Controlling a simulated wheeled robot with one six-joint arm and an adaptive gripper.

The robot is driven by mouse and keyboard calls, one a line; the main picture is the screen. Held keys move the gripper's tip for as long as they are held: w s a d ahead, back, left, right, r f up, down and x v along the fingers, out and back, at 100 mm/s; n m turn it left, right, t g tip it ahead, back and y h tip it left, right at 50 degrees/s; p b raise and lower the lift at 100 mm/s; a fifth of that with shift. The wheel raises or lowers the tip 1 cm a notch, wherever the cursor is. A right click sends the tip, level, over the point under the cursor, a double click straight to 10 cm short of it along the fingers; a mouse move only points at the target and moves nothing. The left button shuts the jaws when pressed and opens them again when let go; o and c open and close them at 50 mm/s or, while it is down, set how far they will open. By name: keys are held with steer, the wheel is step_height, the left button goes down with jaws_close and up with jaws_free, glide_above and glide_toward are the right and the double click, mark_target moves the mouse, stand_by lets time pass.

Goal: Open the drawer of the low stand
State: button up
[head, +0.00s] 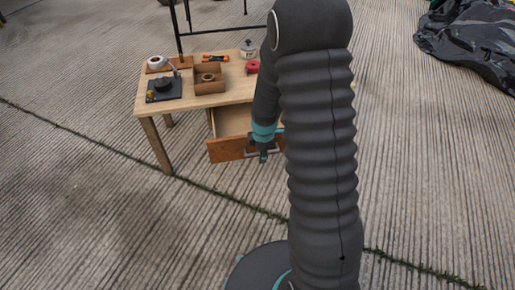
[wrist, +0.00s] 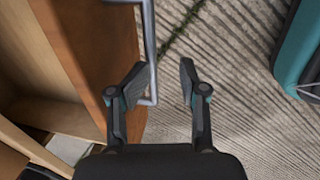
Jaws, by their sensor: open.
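The low stand (head: 200,100) is a light wooden table on the concrete. Its drawer (head: 233,121) is pulled out, with the orange-brown front (head: 226,150) standing away from the table and the inside showing. In the wrist view the drawer front (wrist: 92,55) is at left, with a grey metal bar handle (wrist: 150,45) on it. My gripper (wrist: 160,80) is open, and the handle bar lies between its fingers, closer to the left finger. In the head view my gripper (head: 264,152) is at the drawer front, partly covering the handle.
On the stand are an open cardboard box (head: 209,85), a black device (head: 163,92), a tape roll (head: 156,62), a lidded pot (head: 248,48) and a red item (head: 253,67). A black sheet (head: 475,45) lies at far right. The concrete left of the stand is clear.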

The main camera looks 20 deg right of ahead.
steer(key=shift+d, duration=0.5)
steer(key=shift+r, duration=0.1)
step_height(320, 180, up, 12)
steer(key=s, duration=0.2)
steer(key=shift+s+a+f, duration=0.1)
steer(key=shift+a+f, duration=0.05)
steer(key=shift+f, duration=0.1)
